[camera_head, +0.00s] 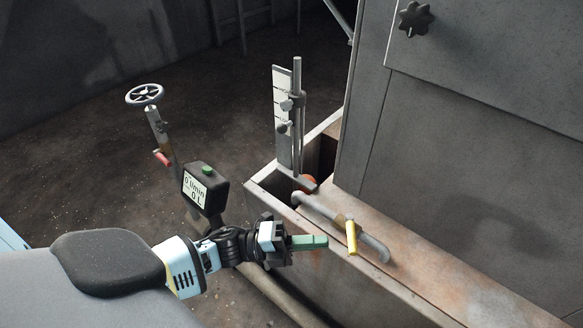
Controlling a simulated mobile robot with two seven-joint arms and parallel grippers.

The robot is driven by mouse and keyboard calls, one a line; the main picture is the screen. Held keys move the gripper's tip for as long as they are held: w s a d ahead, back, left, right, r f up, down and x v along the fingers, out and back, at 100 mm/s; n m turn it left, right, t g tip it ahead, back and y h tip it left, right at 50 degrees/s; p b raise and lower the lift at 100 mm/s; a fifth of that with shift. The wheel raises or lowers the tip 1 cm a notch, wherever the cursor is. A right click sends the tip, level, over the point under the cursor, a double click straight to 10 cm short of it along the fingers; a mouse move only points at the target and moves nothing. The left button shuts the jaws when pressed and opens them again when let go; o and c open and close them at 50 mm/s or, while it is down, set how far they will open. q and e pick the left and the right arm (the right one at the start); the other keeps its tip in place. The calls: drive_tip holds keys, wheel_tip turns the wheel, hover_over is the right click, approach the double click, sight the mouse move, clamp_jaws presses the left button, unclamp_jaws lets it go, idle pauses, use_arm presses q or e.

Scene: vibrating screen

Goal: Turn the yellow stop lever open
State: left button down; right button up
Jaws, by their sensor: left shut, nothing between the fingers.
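The yellow stop lever (351,237) sits on a valve of a grey bent pipe (318,208) that lies along the rim of the metal trough. The lever points down and toward the front, across the pipe. My left gripper (318,242) is shut and empty, with its green fingers pointing right toward the lever. In the picture a small gap shows between the fingertips and the lever. My right gripper is not in view.
A flow meter box (204,190) reading 0 stands left of my gripper. Behind it are a handwheel (145,95) and a red lever (162,158). A scale post (287,115) rises at the trough (262,193). A large grey housing (470,150) fills the right.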

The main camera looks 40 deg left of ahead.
sight(351, 233)
use_arm(q)
drive_tip(key=x, duration=0.3)
drive_tip(key=shift+w+d, duration=0.2)
drive_tip(key=shift+d, duration=0.05)
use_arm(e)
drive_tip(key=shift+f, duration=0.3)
use_arm(q)
drive_tip(key=shift+d+r, duration=0.1)
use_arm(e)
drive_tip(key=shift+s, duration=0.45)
